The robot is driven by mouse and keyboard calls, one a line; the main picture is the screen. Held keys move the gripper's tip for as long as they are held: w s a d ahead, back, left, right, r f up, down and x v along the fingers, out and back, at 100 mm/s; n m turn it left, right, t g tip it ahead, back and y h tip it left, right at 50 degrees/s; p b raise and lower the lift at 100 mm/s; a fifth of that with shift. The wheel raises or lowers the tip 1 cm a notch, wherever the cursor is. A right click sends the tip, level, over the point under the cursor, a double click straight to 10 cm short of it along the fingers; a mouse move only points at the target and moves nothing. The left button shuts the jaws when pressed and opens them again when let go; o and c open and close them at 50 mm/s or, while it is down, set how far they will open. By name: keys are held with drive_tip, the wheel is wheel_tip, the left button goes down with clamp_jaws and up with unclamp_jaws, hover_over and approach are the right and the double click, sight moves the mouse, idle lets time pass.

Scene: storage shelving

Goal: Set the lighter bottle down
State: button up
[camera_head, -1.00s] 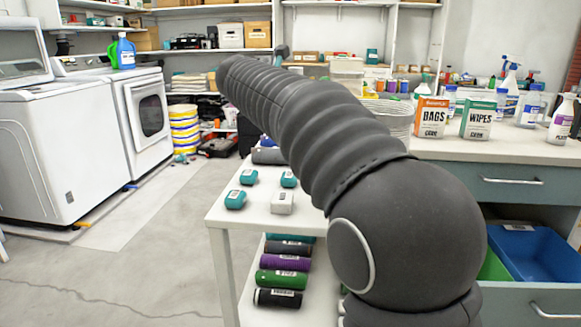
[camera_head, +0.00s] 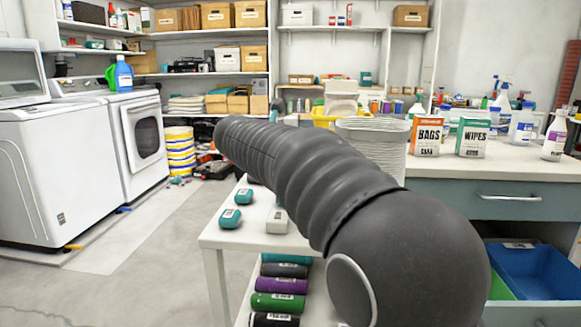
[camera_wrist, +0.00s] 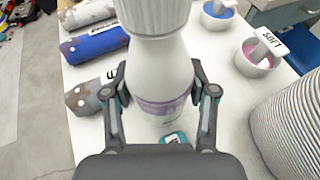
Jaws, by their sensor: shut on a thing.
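A white bottle (camera_wrist: 160,65) with a ribbed white cap and a pale purple label band stands large in the wrist view. My gripper (camera_wrist: 160,95) is shut on its body, one finger on each side. The bottle looks roughly upright over the white table (camera_wrist: 85,130); I cannot tell whether its base touches the top. A small teal item (camera_wrist: 174,138) shows close below it. In the head view my arm hides the gripper and the bottle. No second bottle for comparing weight is clear in the wrist view.
In the wrist view, grey and blue rolls (camera_wrist: 95,42) lie left of the bottle. Pink (camera_wrist: 252,62) and blue (camera_wrist: 218,16) bowls stand right, near a ribbed white stack (camera_wrist: 290,120). In the head view, small teal items (camera_head: 230,218) and a white item (camera_head: 277,221) sit on the table.

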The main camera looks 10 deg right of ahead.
drive_tip(key=shift+f+p, duration=0.3)
drive_tip(key=shift+f, duration=0.8)
drive_tip(key=shift+f, duration=0.15)
drive_tip(key=o, duration=1.1)
drive_tip(key=shift+f+b, duration=0.15)
drive_tip(key=shift+b, duration=0.2)
